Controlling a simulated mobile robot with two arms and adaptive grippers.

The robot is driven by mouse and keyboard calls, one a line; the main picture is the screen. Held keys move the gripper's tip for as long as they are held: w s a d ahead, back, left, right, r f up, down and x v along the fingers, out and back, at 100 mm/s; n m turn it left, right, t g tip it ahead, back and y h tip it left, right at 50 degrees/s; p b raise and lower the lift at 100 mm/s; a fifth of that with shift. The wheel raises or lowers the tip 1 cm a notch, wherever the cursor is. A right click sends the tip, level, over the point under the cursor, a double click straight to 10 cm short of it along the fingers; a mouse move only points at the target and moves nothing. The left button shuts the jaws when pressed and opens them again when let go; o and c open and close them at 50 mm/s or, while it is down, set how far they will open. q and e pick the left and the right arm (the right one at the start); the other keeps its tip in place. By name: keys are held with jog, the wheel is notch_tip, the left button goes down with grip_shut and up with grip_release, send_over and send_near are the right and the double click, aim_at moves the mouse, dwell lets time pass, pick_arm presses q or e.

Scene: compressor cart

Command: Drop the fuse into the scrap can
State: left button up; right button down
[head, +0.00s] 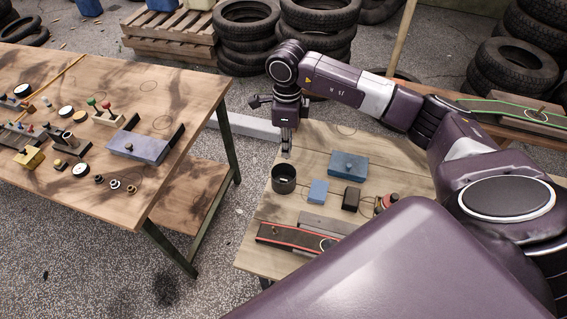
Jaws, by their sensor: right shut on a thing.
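My right gripper (287,150) points down at the left side of the right-hand workbench. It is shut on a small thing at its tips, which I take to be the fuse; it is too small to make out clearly. The scrap can (284,187) is a dark, round, open-topped can on the bench. The gripper tips show just above the can's rim in the picture; the exact height gap is hard to tell. The inside of the can is dark. My left gripper is out of view.
On the right-hand bench (262,217) stand a blue-grey box (348,164), a light blue block (318,192), a dark block (351,198) and a red-belted unit (290,236). A cluttered wooden table (190,95) stands left across a gap. Tyres (245,40) are stacked behind.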

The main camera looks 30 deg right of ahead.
pick_arm(q)
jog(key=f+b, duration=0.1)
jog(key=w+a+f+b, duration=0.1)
jog(key=b, duration=0.1)
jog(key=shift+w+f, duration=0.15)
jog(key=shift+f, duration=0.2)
pick_arm(e)
jog(key=f+m, duration=0.1)
jog(key=w+d+f+m, duration=0.1)
jog(key=f, duration=0.1)
jog(key=f+m, duration=0.1)
jog(key=f, duration=0.1)
jog(key=shift+w+d, duration=0.15)
jog(key=shift+w, duration=0.05)
jog(key=c, duration=1.9)
grip_release()
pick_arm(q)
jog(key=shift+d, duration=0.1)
pick_arm(e)
notch_tip(320, 180, up, 12)
